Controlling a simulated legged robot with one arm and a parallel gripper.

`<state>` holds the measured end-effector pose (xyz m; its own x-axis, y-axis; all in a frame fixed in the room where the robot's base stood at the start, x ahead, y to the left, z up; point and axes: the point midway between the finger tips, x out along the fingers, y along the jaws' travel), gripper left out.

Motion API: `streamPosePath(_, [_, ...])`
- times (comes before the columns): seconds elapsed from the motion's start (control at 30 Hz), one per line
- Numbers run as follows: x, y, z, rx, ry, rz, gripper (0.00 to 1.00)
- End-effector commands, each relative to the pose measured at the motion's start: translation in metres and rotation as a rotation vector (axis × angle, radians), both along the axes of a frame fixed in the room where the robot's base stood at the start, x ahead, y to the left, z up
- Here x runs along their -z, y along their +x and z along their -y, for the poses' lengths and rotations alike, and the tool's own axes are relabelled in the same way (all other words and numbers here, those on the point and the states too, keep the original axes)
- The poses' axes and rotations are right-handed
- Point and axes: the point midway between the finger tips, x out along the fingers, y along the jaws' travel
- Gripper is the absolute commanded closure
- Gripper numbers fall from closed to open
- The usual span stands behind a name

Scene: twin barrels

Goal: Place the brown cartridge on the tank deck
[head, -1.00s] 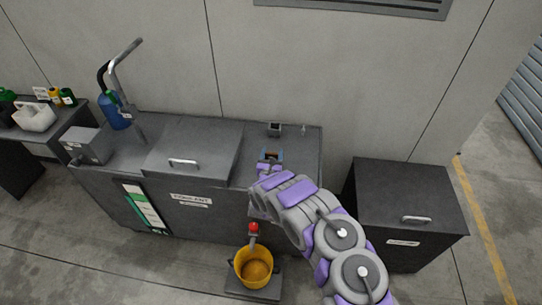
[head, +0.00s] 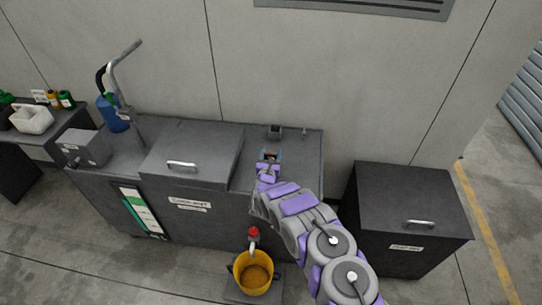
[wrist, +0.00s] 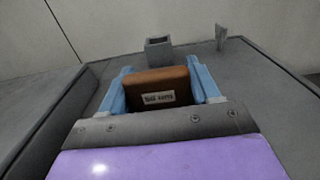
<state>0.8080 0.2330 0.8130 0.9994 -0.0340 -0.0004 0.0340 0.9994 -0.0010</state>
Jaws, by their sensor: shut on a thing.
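The brown cartridge (wrist: 157,86), with a small white label, sits between the two blue fingers of my gripper (wrist: 160,92) in the wrist view. My gripper (head: 270,156) is shut on it. In the head view the cartridge (head: 270,155) is a small brown spot between the fingers, over the right part of the grey tank deck (head: 305,165). I cannot tell whether the cartridge touches the deck. The deck (wrist: 240,75) also fills the wrist view behind the cartridge.
A small square grey socket (head: 274,131) stands on the deck near the wall, beyond the gripper. A raised lid with a handle (head: 190,155) is to the left. A yellow bucket (head: 253,274) stands below a red-topped tap. A dark bin (head: 410,200) stands to the right.

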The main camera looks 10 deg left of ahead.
Motion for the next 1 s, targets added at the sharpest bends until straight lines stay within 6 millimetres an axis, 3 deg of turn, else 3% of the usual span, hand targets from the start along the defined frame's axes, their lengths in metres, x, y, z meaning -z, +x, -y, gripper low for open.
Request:
streamPosePath(0.1, [0.002, 0.0, 0.0, 0.0, 0.0, -0.002, 0.8])
streamPosePath(0.13, [0.003, 0.0, 0.0, 0.0, 0.0, -0.002, 0.36])
streamPosePath(0.37, [0.002, 0.0, 0.0, 0.0, 0.0, -0.001, 0.14])
streamPosePath(0.73, [0.0, 0.0, 0.0, 0.0, 0.0, 0.0, 0.13])
streamPosePath(1.0, [-0.001, -0.038, -0.003, -0.003, -0.003, -0.004, 0.13])
